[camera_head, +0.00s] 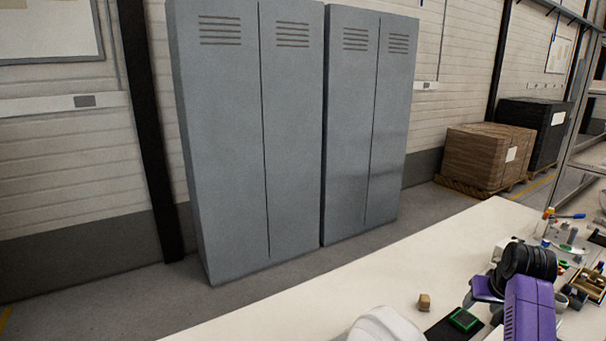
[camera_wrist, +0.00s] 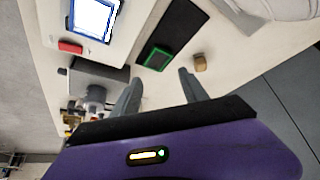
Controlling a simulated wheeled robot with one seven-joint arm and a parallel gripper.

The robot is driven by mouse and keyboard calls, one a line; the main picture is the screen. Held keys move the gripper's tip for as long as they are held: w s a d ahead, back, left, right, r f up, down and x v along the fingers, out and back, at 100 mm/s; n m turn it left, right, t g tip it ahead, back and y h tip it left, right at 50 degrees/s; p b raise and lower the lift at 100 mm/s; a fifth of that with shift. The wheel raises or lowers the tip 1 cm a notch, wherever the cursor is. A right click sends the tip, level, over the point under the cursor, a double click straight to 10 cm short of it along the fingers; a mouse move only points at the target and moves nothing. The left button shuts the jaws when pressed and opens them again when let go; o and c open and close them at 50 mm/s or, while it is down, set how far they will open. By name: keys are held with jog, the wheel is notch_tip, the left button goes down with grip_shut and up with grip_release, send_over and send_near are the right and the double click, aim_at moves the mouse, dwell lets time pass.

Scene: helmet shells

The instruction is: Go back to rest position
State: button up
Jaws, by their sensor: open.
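In the wrist view my gripper (camera_wrist: 158,92) points at the white table (camera_wrist: 132,20), its two grey fingers apart with nothing between them. Ahead of the fingertips a green-framed square piece (camera_wrist: 157,57) lies on a black mat (camera_wrist: 180,28). A small brown block (camera_wrist: 200,62) sits on the table just beyond the right fingertip. In the head view my purple and black arm (camera_head: 530,300) reaches over the table at the lower right; my fingers are not clear there. The green-framed piece (camera_head: 464,319) and the brown block (camera_head: 424,302) lie to its left.
A white helmet shell (camera_head: 384,326) is partly cut off at the bottom of the head view. Tools and small parts (camera_head: 570,240) crowd the table's right side. Grey lockers (camera_head: 240,140) and boxes on pallets (camera_head: 486,155) stand behind. The table's middle is mostly clear.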

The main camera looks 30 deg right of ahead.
notch_tip(320, 180, up, 6)
jog(key=w+d+t+h, duration=0.3)
jog(key=h, duration=0.1)
jog(key=s+a+f+n+t, duration=0.1)
jog(key=s+a+t, duration=0.2)
jog(key=a, duration=0.7)
jog(key=s+a+n+t, duration=0.2)
jog(key=s+a+t, duration=0.1)
jog(key=a, duration=0.7)
jog(key=s+a+f+n+t, duration=0.1)
jog(key=s+a+t, duration=0.2)
jog(key=a, duration=0.7)
jog(key=s+a+n+g+y, duration=0.1)
jog(key=s+a+n+y, duration=0.3)
jog(key=s+a, duration=1.5)
jog(key=s+y, duration=0.4)
jog(key=shift+a+f, duration=0.15)
jog(key=shift+f, duration=0.05)
jog(key=shift+w, duration=0.1)
